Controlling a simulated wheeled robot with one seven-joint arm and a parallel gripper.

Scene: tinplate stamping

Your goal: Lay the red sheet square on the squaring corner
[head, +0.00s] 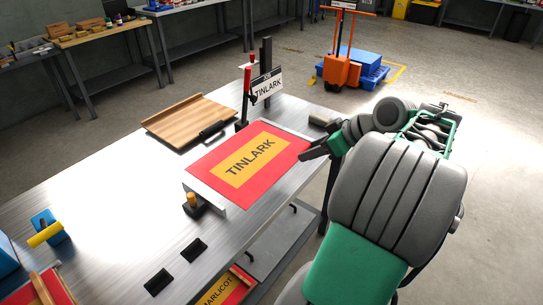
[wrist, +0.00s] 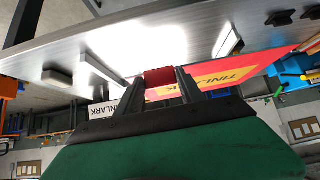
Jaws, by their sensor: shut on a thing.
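I take this block to be the squaring corner. In the wrist view, red shows between the fingers (wrist: 168,84), and the sheet (wrist: 228,76) extends to the right. I cannot tell whether the sheet is flush with the block.
A black post with a red clamp and a TINLARK sign (head: 267,86) stands beyond the sheet. A wooden board (head: 186,120) lies behind left. Two black pads (head: 158,282) lie in front. The table's left middle is clear.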

